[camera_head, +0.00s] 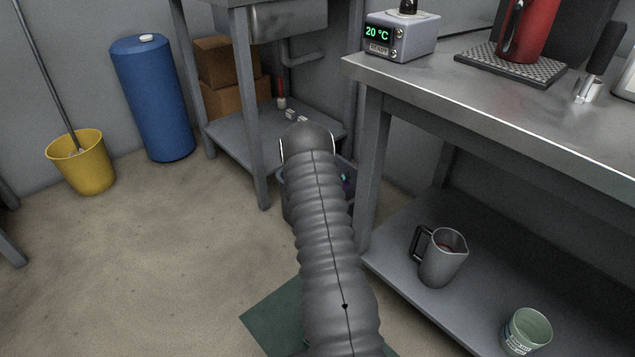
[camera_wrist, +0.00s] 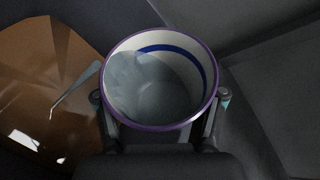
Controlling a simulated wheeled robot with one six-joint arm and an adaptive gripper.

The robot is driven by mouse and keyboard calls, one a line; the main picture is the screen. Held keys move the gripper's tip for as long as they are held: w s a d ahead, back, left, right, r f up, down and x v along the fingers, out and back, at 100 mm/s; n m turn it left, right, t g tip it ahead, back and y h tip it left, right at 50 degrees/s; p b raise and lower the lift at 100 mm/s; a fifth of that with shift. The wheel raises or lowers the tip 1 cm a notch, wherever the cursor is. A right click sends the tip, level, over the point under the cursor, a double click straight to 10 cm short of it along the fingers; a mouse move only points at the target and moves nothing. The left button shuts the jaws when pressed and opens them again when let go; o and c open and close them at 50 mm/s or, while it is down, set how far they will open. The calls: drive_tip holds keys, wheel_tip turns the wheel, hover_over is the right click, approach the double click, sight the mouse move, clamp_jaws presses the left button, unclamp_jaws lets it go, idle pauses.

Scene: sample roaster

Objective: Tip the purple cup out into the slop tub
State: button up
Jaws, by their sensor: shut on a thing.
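The purple cup (camera_wrist: 160,127) fills the middle of the wrist view, with a purple rim, white inner wall and blue band. Pale grey-blue contents show inside it, mostly on the left. My gripper (camera_wrist: 160,104) is shut on the cup, with a finger on each side. Left of the cup is a brown, shiny surface (camera_wrist: 40,85) with pale glints and a thin grey bar over it; it may be the slop tub's contents, but I cannot tell. In the head view my arm hides the cup and most of the gripper.
A steel bench (camera_head: 470,105) stands at right. Its lower shelf (camera_head: 400,262) holds a metal jug (camera_head: 443,262) and a pale green cup (camera_head: 527,332). A yellow bucket (camera_head: 82,165) and a blue barrel (camera_head: 155,105) stand at left. Open floor (camera_head: 150,250) lies left of my arm.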

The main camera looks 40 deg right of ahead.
drive_tip(key=shift+w+r+n+g+p, duration=0.1)
drive_tip(key=shift+r+n+g+p, duration=0.3)
drive_tip(key=shift+p, duration=0.45)
drive_tip(key=shift+w+a+r+n+g+h, duration=0.1)
drive_tip(key=shift+r+n+g+h, duration=0.1)
drive_tip(key=shift+r+n+h, duration=0.35)
drive_tip(key=shift+w+r+n+g+h, duration=0.15)
drive_tip(key=shift+n+g+h, duration=0.1)
drive_tip(key=shift+n, duration=0.5)
idle(1.7)
drive_tip(key=shift+w+a+r+n+h, duration=0.3)
drive_tip(key=shift+w+r+n, duration=0.05)
drive_tip(key=shift+w+n, duration=0.25)
idle(0.7)
drive_tip(key=shift+w+a+r+n+g, duration=0.15)
drive_tip(key=shift+r+n+g, duration=0.1)
drive_tip(key=shift+n, duration=0.25)
idle(0.4)
drive_tip(key=shift+s+d+f+m+p, duration=0.2)
drive_tip(key=shift+s+d+f+m, duration=0.05)
drive_tip(key=shift+s+m, duration=0.3)
drive_tip(key=shift+s+d+f+m+p, duration=0.15)
drive_tip(key=shift+s+d+f+m, duration=0.1)
drive_tip(key=shift+s+m, duration=0.25)
drive_tip(key=shift+w+f+m+t+y, duration=0.2)
drive_tip(key=shift+f+m+t+y, duration=0.05)
drive_tip(key=shift+t+y, duration=0.15)
